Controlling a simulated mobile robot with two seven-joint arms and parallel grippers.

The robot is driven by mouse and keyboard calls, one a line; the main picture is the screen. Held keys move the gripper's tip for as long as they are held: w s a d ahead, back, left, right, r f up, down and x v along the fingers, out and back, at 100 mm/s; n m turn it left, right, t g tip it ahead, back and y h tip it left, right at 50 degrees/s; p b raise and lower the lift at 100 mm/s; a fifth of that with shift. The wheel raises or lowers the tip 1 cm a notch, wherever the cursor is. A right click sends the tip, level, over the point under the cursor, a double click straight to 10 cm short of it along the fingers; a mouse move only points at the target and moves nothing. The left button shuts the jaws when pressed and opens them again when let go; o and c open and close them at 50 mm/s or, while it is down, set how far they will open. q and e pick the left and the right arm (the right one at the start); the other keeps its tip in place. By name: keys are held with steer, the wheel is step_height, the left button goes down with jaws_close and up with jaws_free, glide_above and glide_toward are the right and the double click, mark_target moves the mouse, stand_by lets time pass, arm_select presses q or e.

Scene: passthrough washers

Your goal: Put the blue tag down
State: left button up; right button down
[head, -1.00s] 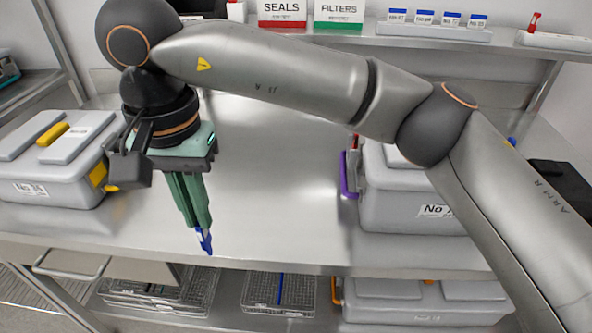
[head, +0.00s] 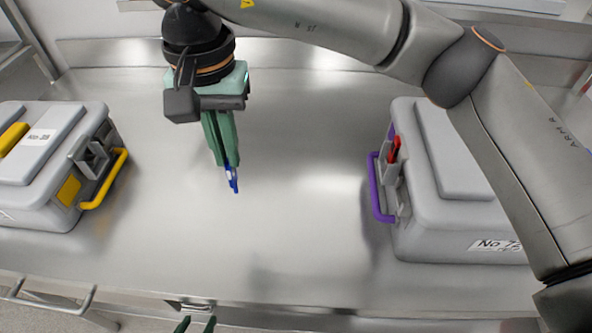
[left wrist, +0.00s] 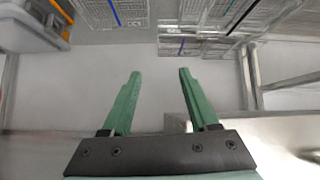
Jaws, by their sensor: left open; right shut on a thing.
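The blue tag (head: 232,178) is held at the fingertips of my right gripper (head: 229,163). My right gripper has green fingers, points down and is shut on the tag above the steel worktop (head: 290,215). Most of the tag shows below the fingertips; its upper part is hidden between them. I cannot tell whether its lower end touches the worktop. My left gripper (head: 196,325) shows only its green fingertips at the bottom edge of the head view, below the worktop's front edge. In the left wrist view its fingers (left wrist: 158,75) are apart and empty.
A grey case (head: 40,165) with a yellow handle stands at the left. A grey case (head: 440,225) with a purple handle and a red tag (head: 394,149) stands at the right. The worktop between them is clear. Wire baskets (left wrist: 115,12) show in the left wrist view.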

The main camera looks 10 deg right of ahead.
steer(key=shift+w+d+f+p, duration=0.2)
steer(key=shift+w+d+f, duration=0.35)
steer(key=shift+d+f, duration=1.15)
steer(key=shift+w+d+f+p, duration=0.25)
steer(key=shift+w+d+f, duration=0.3)
steer(key=shift+d+f, duration=1.15)
steer(key=shift+w+d+f+p, duration=0.2)
steer(key=shift+w+d+f, duration=0.65)
steer(key=shift+f, duration=1.4)
steer(key=c, duration=1)
jaws_free()
steer(key=shift+s+d, duration=0.25)
steer(key=shift+s, duration=0.05)
